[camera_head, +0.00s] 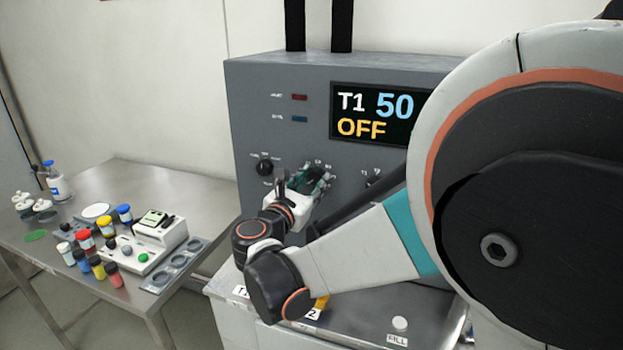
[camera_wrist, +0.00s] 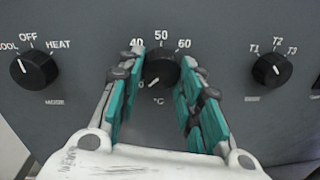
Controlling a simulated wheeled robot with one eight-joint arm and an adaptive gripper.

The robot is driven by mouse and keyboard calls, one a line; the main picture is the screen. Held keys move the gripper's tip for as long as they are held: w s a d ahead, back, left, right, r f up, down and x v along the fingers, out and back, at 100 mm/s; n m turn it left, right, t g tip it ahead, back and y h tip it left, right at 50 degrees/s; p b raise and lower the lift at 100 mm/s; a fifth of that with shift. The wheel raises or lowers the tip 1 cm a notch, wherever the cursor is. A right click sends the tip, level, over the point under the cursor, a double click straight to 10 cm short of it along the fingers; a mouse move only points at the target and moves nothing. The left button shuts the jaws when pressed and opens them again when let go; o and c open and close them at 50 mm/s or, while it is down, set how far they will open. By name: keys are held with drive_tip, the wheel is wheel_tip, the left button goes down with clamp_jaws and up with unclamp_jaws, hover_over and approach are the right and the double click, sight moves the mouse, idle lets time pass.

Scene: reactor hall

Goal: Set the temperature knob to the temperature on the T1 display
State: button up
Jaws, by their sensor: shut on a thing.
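The temperature knob (camera_wrist: 163,68) is round and black, with 40, 50 and 60 printed above it and °C below. A white mark shows on its lower left, but its exact setting is hard to read. My gripper (camera_wrist: 160,75) has its teal-padded fingers on either side of the knob and is shut on it. In the head view my gripper (camera_head: 306,182) reaches the panel front and covers the knob. The T1 display (camera_head: 372,115) reads "T1 50" with "OFF" below.
The mode knob (camera_wrist: 34,68), labelled COOL, OFF and HEAT, is left of my gripper. The T1/T2/T3 selector (camera_wrist: 272,69) is to the right. A steel table (camera_head: 125,176) with jars and a small device (camera_head: 160,228) stands at the left.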

drive_tip(key=shift+m, duration=0.5)
drive_tip(key=m, duration=0.2)
drive_tip(key=shift+r+m+p, duration=0.1)
drive_tip(key=shift+m+p, duration=0.2)
drive_tip(key=shift+m, duration=0.1)
drive_tip(key=m, duration=0.3)
drive_tip(key=shift+m+y, duration=0.3)
drive_tip(key=m+p, duration=0.1)
drive_tip(key=m, duration=0.5)
drive_tip(key=shift+r+m+y, duration=0.15)
drive_tip(key=shift+m+y, duration=0.15)
drive_tip(key=m, duration=0.6)
drive_tip(key=shift+y, duration=0.3)
drive_tip(key=m, duration=0.5)
drive_tip(key=shift+s+d+y, duration=0.1)
drive_tip(key=shift+d+y, duration=0.05)
drive_tip(key=shift+y, duration=0.15)
drive_tip(key=shift+m, duration=0.4)
drive_tip(key=o, duration=1.1)
drive_tip(key=shift+c, duration=0.2)
